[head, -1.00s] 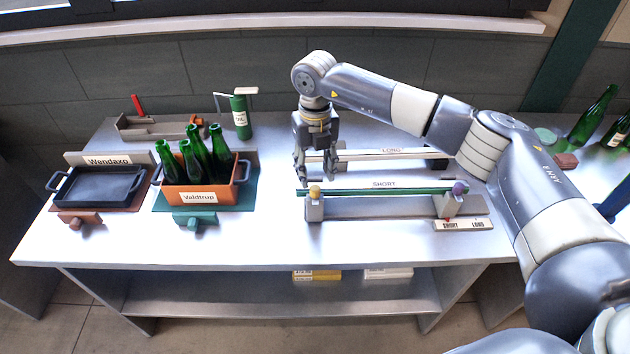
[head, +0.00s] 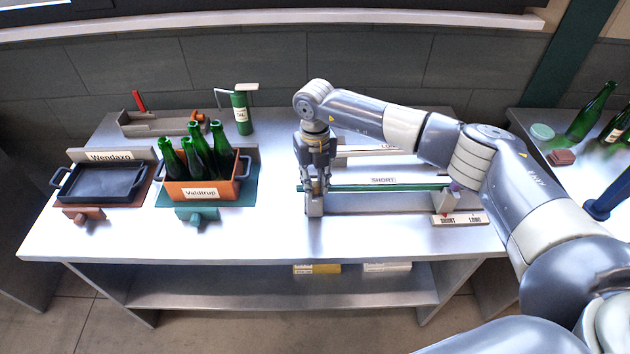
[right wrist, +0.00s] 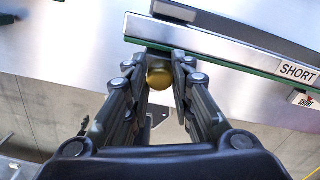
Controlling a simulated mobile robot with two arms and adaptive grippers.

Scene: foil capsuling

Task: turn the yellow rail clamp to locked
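The yellow rail clamp's round knob (right wrist: 160,77) shows between my right fingertips in the right wrist view. In the head view my right gripper (head: 315,183) hides it, at the left end of the rail marked SHORT (head: 383,181). The right fingers (right wrist: 159,66) point down on either side of the knob, spread with little room around it; contact is not clear. The knob's lock position cannot be read. A purple knob (head: 456,187) at the rail's right end is partly hidden by my arm. My left gripper is not in view.
A second rail (head: 380,159) lies behind, partly covered by my right arm. A SHORT/LONG plate (head: 460,220) sits at front right. An orange crate of green bottles (head: 240,180) and a black tray (head: 98,184) stand left. The tabletop (head: 250,232) between is clear.

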